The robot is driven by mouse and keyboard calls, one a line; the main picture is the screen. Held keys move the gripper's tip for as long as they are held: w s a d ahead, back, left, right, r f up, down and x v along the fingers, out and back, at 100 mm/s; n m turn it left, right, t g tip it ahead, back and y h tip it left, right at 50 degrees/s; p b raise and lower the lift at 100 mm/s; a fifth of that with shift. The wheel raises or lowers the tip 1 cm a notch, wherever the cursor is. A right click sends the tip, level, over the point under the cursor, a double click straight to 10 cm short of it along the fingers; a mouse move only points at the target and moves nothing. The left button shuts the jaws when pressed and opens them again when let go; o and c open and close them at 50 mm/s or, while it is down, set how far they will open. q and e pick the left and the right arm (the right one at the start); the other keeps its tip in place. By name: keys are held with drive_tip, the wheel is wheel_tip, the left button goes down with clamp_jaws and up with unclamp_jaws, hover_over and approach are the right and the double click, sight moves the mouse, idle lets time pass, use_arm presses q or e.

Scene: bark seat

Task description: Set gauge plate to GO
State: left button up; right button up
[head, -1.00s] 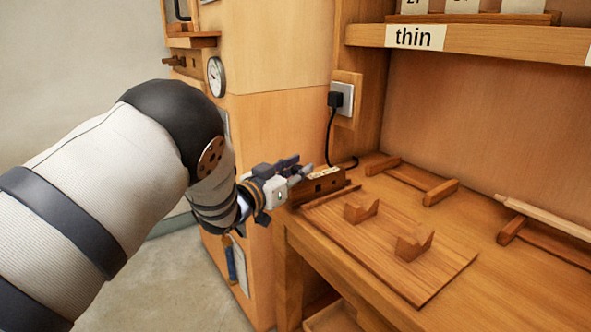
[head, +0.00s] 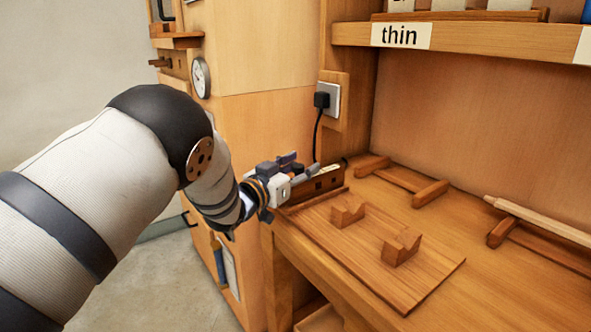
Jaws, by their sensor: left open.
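A small wooden block with a light top and dark openings in its side (head: 322,183) stands at the back left of the bench; it may be the gauge, but I cannot tell. My left gripper (head: 305,172) is open at the block's left end, its fingers pointing right over the block's near top edge. I cannot tell whether they touch it. The gripper hides the block's left part, and no GO marking is readable. My right gripper is not in view.
A wooden board (head: 370,255) with two notched supports (head: 401,247) lies in front of the block. A black plug (head: 321,100) and its cord hang behind it. Wooden rests (head: 430,193) and a pale rod (head: 535,220) lie to the right, under a shelf labelled "thin" (head: 400,35).

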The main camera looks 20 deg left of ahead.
use_arm(q)
drive_tip(key=v, duration=1.2)
drive_tip(key=shift+w, duration=0.1)
drive_tip(key=s+a+f+n+g+y+p, duration=0.1)
drive_tip(key=s+f+n+g+y, duration=0.2)
drive_tip(key=s+f, duration=0.7)
drive_tip(key=s+a+f+n+g+y+p, duration=0.15)
drive_tip(key=s+f+g, duration=0.45)
drive_tip(key=f, duration=0.7)
drive_tip(key=s+f+g, duration=0.2)
drive_tip(key=s+g, duration=0.1)
drive_tip(key=s, duration=0.9)
drive_tip(key=s+d+f+g+y, duration=0.1)
drive_tip(key=s+g, duration=0.3)
drive_tip(key=s, duration=0.8)
drive_tip(key=s+d+f+g, duration=0.1)
drive_tip(key=s+f+g, duration=0.2)
drive_tip(key=s, duration=0.9)
drive_tip(key=shift+s+f+g+y+p, duration=0.15)
drive_tip(key=shift+g+y+p, duration=0.2)
drive_tip(key=shift+p, duration=0.1)
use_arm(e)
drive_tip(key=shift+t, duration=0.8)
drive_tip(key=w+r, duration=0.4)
